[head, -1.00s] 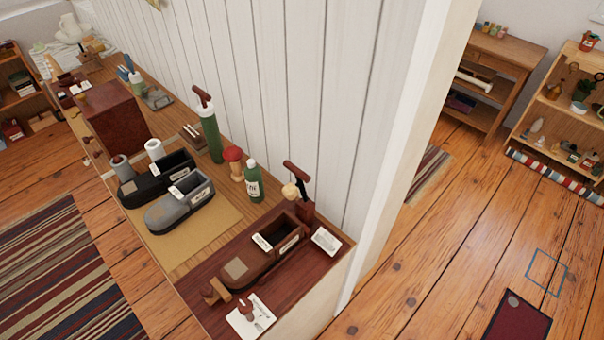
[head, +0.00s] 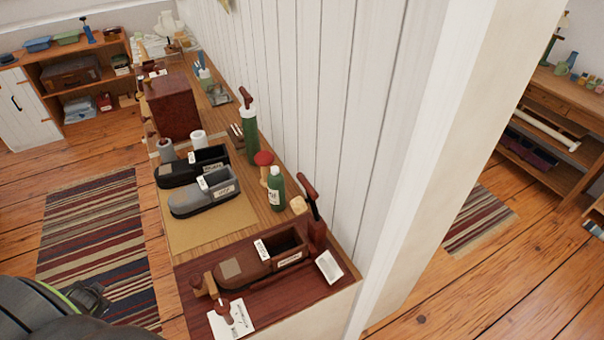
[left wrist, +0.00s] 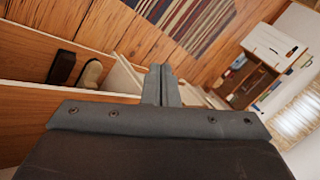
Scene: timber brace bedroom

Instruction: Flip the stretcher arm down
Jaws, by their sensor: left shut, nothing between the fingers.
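The stretcher appears to be the brown shoe-shaped device (head: 260,268) on the dark red mat (head: 305,294) at the counter's near end, in the head view. Its arm (head: 310,193) seems to be the dark lever with a red-brown grip at its back right end; it stands up, tilted. My left arm shows dark at the lower left of the head view, with what looks like part of my left gripper (head: 90,298), left of the counter and apart from the stretcher. In the left wrist view the left gripper (left wrist: 161,72) is shut and empty. My right gripper is out of view.
Black (head: 180,172) and grey (head: 190,201) shoe-shaped items, a green bottle (head: 276,192) and a tall green red-topped container (head: 250,130) stand farther along the counter. A white plank wall (head: 330,90) rises behind it. Open floor and a striped rug (head: 90,225) lie left.

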